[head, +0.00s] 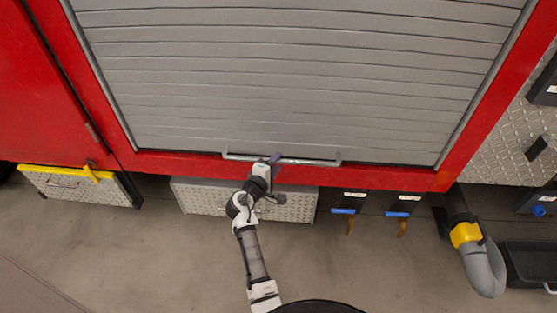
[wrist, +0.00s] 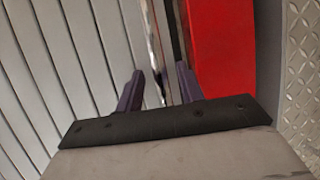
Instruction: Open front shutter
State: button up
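The front shutter (head: 300,75) is a grey slatted roller door in a red frame, and it is down to the bottom sill. Its light metal handle bar (head: 315,161) runs along the lower edge. My gripper (head: 274,158) is at the bar, a little left of its middle. In the wrist view, the purple fingers of my gripper (wrist: 158,82) are apart, with the handle bar (wrist: 154,40) running between them. Gaps show beside the bar, so the fingers do not look closed on it. The shutter slats (wrist: 60,80) lie to the left in that view.
The red frame (head: 400,178) borders the shutter. Below it are a diamond-plate step box (head: 205,198), blue-handled valves (head: 398,214) and a grey hose with a yellow collar (head: 485,268). A yellow-edged box (head: 70,185) is at left. The floor (head: 150,250) in front is clear.

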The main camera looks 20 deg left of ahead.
jog(key=shift+x, duration=1.1)
grip_shut()
